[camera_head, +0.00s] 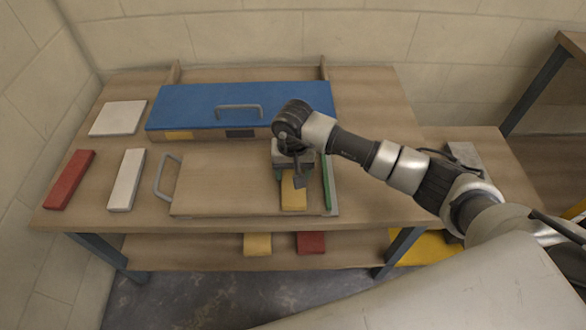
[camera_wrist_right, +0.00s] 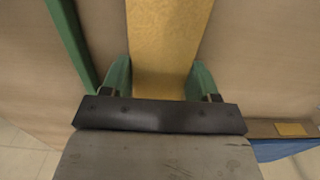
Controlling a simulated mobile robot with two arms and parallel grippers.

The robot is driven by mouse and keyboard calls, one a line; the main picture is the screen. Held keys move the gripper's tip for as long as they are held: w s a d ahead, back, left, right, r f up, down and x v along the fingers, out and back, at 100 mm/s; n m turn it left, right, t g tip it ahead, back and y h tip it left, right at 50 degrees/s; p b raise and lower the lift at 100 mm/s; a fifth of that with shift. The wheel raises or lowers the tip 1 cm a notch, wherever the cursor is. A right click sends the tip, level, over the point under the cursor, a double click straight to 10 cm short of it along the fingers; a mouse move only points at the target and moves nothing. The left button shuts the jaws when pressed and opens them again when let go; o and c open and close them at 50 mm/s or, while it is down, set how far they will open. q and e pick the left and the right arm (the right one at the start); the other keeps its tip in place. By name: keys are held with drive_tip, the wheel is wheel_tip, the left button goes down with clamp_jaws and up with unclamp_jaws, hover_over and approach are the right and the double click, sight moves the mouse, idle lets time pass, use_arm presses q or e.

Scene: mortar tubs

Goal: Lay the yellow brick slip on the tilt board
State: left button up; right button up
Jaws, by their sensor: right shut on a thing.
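My right gripper (camera_head: 291,174) is shut on a yellow brick slip (camera_head: 293,196). In the right wrist view the slip (camera_wrist_right: 168,45) runs lengthwise between the green fingertips of the gripper (camera_wrist_right: 160,82). The slip is over the right part of a wooden board with a grey handle at its left, the tilt board (camera_head: 225,190). A green strip (camera_head: 326,185) runs along the board's right side, close to the slip; it also shows in the right wrist view (camera_wrist_right: 72,45). I cannot tell whether the slip touches the board. My left gripper is not in view.
A blue panel (camera_head: 190,105) with a grey handle lies behind the board. A white square tile (camera_head: 118,118), a red slip (camera_head: 70,179) and a white slip (camera_head: 126,180) lie at left. Another yellow slip (camera_head: 257,244) and a red one (camera_head: 311,243) are on the lower shelf.

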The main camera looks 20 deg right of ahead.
drive_tip(key=o, duration=1.3)
drive_tip(key=shift+c, duration=0.2)
